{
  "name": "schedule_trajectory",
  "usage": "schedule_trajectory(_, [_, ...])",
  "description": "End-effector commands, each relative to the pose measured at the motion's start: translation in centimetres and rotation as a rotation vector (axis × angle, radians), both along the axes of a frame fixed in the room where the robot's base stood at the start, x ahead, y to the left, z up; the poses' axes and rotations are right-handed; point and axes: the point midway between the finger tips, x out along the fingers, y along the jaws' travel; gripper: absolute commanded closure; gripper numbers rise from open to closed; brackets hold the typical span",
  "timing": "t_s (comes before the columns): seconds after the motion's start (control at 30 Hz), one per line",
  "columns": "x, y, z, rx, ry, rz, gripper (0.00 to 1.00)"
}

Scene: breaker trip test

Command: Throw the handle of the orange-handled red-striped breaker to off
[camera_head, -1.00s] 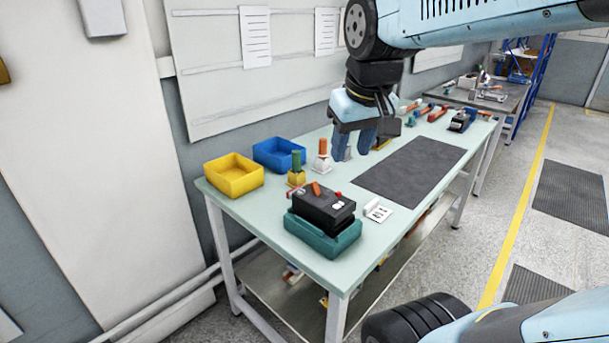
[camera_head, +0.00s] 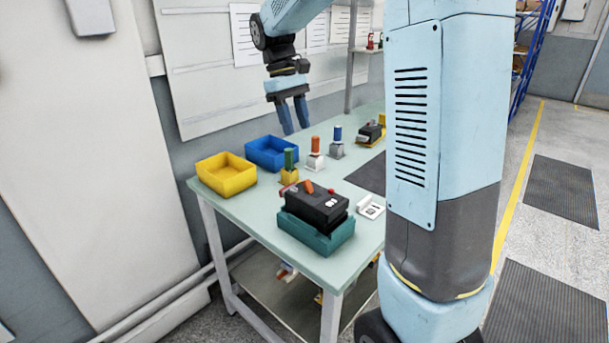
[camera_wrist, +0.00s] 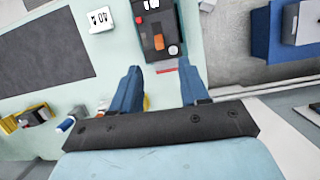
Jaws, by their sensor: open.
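A black breaker (camera_head: 317,207) with an orange handle (camera_head: 309,187) sits on a teal base (camera_head: 318,238) at the near end of the bench. A small red piece (camera_head: 288,189) shows at its left side. In the wrist view the breaker (camera_wrist: 158,22) lies beyond my fingertips, with its orange handle (camera_wrist: 158,42) facing me and a red strip (camera_wrist: 165,70) between the fingers. My gripper (camera_head: 294,118) is open and empty, pointing down.
A yellow bin (camera_head: 226,178) and a blue bin (camera_head: 271,152) stand at the bench's back left. Green (camera_head: 289,164), orange (camera_head: 315,150) and blue (camera_head: 337,142) upright handles stand behind the breaker. A white tag (camera_head: 371,207) stands to its right. My arm hides the bench's right part.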

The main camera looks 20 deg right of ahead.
Motion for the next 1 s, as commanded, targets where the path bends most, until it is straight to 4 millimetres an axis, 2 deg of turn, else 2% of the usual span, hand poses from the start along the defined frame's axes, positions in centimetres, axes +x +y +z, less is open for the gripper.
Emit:
schedule_trajectory(0.13, [2.1,0.5,-1.3,-0.010,0.067,0.033,0.55])
schedule_trajectory(0.37, [3.1,0.6,-2.1,-0.015,0.102,0.049,0.55])
schedule_trajectory(0.57, [2.4,0.2,-4.0,-0.016,0.104,0.050,0.55])
schedule_trajectory(1.0, [-0.2,-1.3,-11.1,-0.015,0.103,0.049,0.55])
